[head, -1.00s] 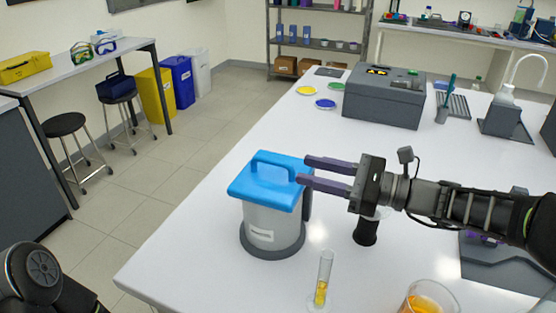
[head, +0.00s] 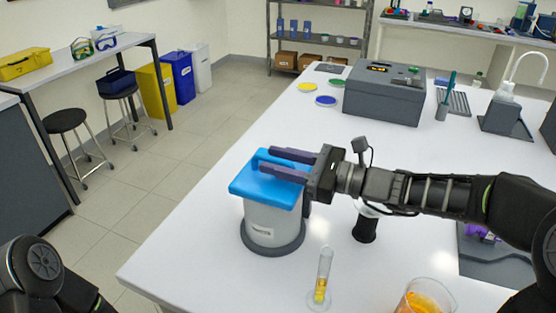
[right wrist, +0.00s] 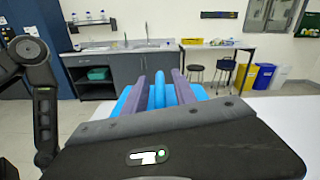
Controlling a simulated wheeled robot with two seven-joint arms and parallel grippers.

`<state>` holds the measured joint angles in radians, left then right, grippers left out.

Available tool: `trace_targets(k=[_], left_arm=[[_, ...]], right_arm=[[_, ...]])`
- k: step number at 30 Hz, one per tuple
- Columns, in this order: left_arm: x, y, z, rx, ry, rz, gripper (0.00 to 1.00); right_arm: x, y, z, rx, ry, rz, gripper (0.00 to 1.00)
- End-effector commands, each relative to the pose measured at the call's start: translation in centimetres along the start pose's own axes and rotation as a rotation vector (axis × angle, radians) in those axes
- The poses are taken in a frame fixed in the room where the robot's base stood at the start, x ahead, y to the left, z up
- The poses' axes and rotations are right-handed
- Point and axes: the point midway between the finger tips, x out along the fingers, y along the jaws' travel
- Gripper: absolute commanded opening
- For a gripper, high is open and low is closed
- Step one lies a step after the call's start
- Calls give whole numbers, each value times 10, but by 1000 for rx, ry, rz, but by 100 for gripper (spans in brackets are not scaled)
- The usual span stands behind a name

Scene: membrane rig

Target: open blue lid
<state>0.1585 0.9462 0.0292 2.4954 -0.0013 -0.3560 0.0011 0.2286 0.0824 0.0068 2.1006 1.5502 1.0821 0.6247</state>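The blue lid (head: 250,187) lies flat on top of a light grey canister (head: 268,222) with a dark base, standing near the left edge of the white bench. Its raised handle shows in the right wrist view (right wrist: 159,92) between two purple fingers. My right gripper (head: 267,160) reaches in from the right, just over the lid. Its fingers are apart, one on each side of the handle, which they partly hide in the head view. Some gap seems to show beside the handle. My left gripper is out of view; only part of my left arm shows at bottom left.
A vial with yellow liquid (head: 321,275) stands in front of the canister. A beaker of orange liquid (head: 426,298) is at bottom right. A black-based item (head: 365,228) stands under my right arm. A grey box (head: 385,95) sits further back; the bench between is clear.

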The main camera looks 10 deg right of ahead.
Motion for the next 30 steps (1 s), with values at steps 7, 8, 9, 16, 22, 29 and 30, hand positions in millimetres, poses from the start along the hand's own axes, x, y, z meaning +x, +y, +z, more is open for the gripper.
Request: trace_targets(k=[7,8,9,16,22,29,30], left_arm=[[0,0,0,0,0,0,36],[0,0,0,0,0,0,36],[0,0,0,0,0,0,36],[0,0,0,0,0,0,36],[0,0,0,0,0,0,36],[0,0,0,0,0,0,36],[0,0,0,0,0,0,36]], right_arm=[[0,0,0,0,0,0,11],[0,0,0,0,0,0,9],[0,0,0,0,0,0,6],[0,0,0,0,0,-1,0],[-1,-1,0,0,1,-1,0],[-1,-1,0,-1,1,-2,0],[-1,-1,0,-1,1,-2,0]])
